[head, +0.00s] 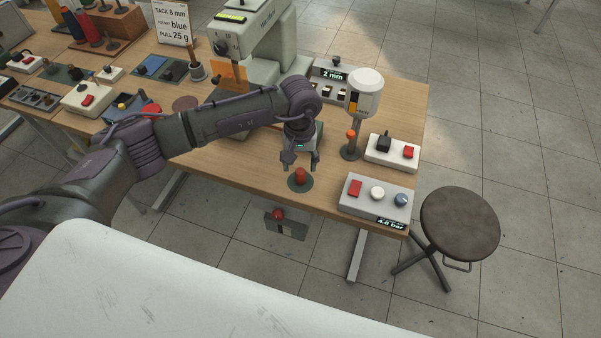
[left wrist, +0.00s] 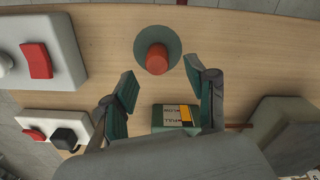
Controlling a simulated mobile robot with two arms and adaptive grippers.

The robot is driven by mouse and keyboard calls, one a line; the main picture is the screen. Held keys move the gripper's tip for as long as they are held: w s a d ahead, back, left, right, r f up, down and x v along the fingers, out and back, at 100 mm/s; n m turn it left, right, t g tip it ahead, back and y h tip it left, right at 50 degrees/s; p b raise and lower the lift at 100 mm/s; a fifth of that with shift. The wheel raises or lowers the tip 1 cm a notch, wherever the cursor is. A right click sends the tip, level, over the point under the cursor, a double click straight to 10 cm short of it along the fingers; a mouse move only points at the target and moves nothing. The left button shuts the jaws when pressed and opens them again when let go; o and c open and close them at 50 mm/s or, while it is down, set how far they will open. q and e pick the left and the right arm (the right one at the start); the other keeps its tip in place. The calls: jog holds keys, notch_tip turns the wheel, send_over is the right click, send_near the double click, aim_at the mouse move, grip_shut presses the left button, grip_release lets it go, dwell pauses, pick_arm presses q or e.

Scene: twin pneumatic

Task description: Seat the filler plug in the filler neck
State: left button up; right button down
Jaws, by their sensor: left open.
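A red cylinder (head: 300,175), which looks like the filler plug, stands upright on a dark green round disc (head: 300,186) near the table's front edge. It also shows in the left wrist view (left wrist: 157,59), beyond the fingertips. My left gripper (head: 301,162) is open and empty, fingers pointing down, just behind and above the red cylinder. In the left wrist view its two fingers (left wrist: 161,82) are apart, with nothing between them. I cannot tell for sure which part is the filler neck. My right gripper is not in view.
A grey control box (head: 373,198) and a white switch box (head: 391,151) stand to the right. A white-topped post (head: 365,93) and a sewing machine (head: 262,42) stand behind. A small labelled green box (left wrist: 176,117) lies near the fingers. A stool (head: 460,222) stands at right.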

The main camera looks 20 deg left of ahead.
aim_at(301, 170)
pick_arm(q)
jog(key=shift+d+f+p, duration=0.15)
jog(key=shift+f+p, duration=0.15)
jog(key=shift+f, duration=1.45)
jog(key=c, duration=1.1)
jog(key=shift+r, duration=0.15)
